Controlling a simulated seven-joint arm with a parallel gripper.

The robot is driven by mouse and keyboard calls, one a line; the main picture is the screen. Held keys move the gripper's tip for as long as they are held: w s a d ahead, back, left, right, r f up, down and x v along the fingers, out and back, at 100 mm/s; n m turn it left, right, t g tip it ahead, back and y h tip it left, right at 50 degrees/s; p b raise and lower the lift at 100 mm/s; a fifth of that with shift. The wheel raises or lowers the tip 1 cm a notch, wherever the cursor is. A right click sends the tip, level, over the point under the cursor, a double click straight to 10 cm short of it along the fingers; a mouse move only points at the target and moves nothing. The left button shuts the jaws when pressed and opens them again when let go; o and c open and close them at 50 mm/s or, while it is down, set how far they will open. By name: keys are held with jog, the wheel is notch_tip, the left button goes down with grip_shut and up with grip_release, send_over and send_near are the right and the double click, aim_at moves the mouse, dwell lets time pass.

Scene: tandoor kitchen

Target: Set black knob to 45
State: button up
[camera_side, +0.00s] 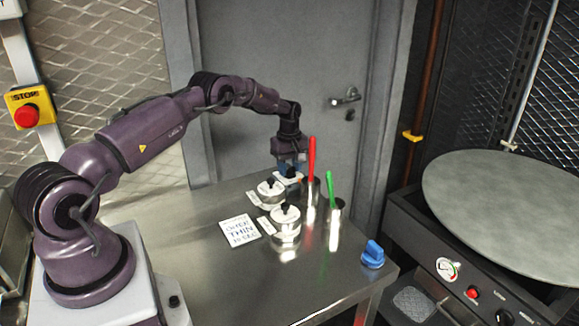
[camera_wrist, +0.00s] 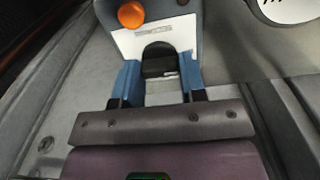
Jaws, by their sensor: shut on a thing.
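My gripper (camera_side: 288,165) is at the back of the steel table in the side view, pointing down. In the wrist view its two blue fingers (camera_wrist: 160,80) stand on either side of a black knob (camera_wrist: 159,60) and are shut on it. The knob sits on a white panel (camera_wrist: 127,45) with an orange round button and a small label strip. I cannot read the knob's setting or any scale. In the side view the fingers and pots partly hide this spot.
Two lidded steel pots (camera_side: 285,226) (camera_side: 270,188) stand close in front of my gripper. Beside them are cups holding a red-handled tool (camera_side: 312,157) and a green-handled tool (camera_side: 331,187). A white card (camera_side: 240,231) and blue knob-like object (camera_side: 373,254) lie on the table. Another black knob (camera_side: 503,317) is on the oven.

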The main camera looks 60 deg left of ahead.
jog(key=m, duration=0.6)
jog(key=shift+m, duration=0.4)
jog(key=m, duration=1.2)
jog(key=shift+m, duration=0.3)
jog(key=m, duration=0.6)
jog(key=shift+m, duration=0.4)
jog(key=o, duration=0.9)
